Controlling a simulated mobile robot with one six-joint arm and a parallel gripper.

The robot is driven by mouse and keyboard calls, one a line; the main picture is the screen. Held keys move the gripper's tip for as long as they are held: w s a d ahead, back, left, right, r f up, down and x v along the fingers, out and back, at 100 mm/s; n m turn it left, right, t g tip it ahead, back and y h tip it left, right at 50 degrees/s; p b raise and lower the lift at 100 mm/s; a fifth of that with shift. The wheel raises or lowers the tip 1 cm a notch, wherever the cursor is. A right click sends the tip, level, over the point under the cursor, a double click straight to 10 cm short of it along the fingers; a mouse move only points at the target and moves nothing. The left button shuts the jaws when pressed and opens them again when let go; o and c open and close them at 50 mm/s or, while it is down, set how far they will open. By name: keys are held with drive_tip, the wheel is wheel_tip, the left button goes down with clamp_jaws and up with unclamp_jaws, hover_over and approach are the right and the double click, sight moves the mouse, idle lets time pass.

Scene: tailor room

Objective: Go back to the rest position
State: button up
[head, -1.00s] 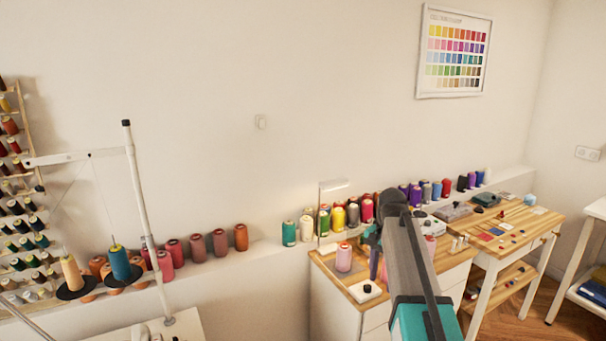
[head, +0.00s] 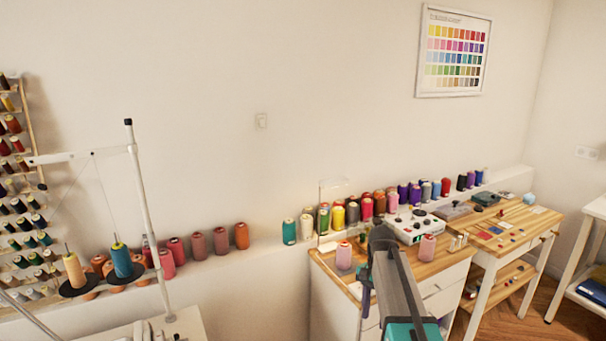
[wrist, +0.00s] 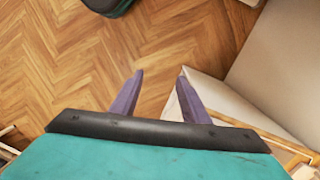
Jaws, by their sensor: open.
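My gripper (wrist: 160,75) is open and empty in the wrist view, its two purple fingers apart above the wooden herringbone floor (wrist: 90,65). In the head view my arm reaches in from the lower right, in front of the wooden-topped cabinet. A purple finger (head: 366,296) shows there just left of the arm; the rest of the gripper is hidden.
The cabinet (head: 458,258) bears two pink spools (head: 344,256) (head: 427,249) and a white device (head: 414,229). Thread spools line the ledge behind. A wooden table (head: 530,222) stands to the right. A thread stand (head: 139,195) is at left. In the wrist view a pale panel (wrist: 235,110) lies right of the fingers.

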drive_tip(key=s+a+f+n+g, duration=0.1)
drive_tip(key=s+a+f+g, duration=0.1)
drive_tip(key=s+f, duration=0.95)
drive_tip(key=s+a+f+n+g, duration=0.1)
drive_tip(key=s+f+g, duration=0.1)
drive_tip(key=s+f, duration=0.9)
drive_tip(key=s+a+f+n, duration=0.1)
drive_tip(key=s+f+n, duration=0.7)
drive_tip(key=s+f, duration=0.8)
drive_tip(key=shift+s+a, duration=0.25)
drive_tip(key=shift+s, duration=1.3)
idle(1.2)
